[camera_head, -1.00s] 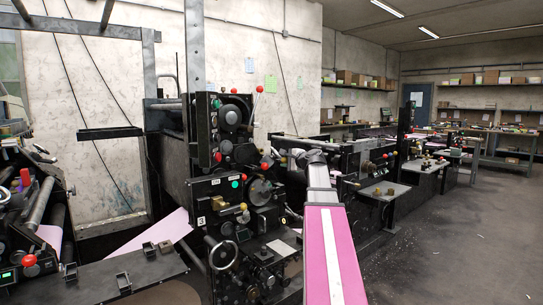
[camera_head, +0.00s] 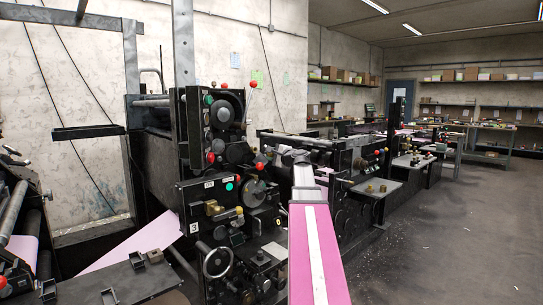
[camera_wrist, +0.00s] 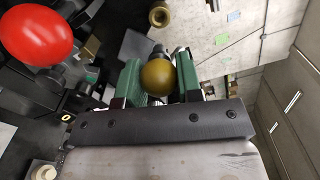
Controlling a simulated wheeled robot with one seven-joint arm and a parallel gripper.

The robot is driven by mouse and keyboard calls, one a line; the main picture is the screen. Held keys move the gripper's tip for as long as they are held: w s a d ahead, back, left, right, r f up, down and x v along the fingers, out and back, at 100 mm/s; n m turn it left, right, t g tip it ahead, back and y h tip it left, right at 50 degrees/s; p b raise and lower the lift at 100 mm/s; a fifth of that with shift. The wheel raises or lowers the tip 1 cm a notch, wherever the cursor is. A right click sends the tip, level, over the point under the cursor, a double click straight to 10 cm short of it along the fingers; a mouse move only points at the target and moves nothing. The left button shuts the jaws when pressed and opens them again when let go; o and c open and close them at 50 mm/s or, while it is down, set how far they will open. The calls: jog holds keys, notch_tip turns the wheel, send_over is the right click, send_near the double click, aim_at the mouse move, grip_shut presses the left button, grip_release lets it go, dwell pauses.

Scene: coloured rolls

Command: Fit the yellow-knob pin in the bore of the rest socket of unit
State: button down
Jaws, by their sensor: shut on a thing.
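My gripper (camera_wrist: 158,72) shows in the wrist view with green fingers shut on the yellow-knob pin (camera_wrist: 158,77). Its round, dull yellow knob faces the camera, and a dark stem shows just beyond it. In the head view, the black unit marked 3 (camera_head: 194,226) carries brass fittings (camera_head: 213,207). My gripper's fingers cannot be made out there.
A large red ball knob (camera_wrist: 37,35) is close to my gripper's left in the wrist view. The unit's handwheel (camera_head: 217,260) and red-tipped levers (camera_head: 252,85) stick out. A dark bench (camera_head: 130,278) stands at front left. The grey floor (camera_head: 450,240) at right is open.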

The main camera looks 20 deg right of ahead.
jog(key=shift+x, duration=2.85)
jog(key=shift+x, duration=1.6)
dwell(0.5)
jog(key=shift+c, duration=1.1)
grip_release()
jog(key=shift+s, duration=0.15)
jog(key=shift+v, duration=2.85)
jog(key=shift+d, duration=0.1)
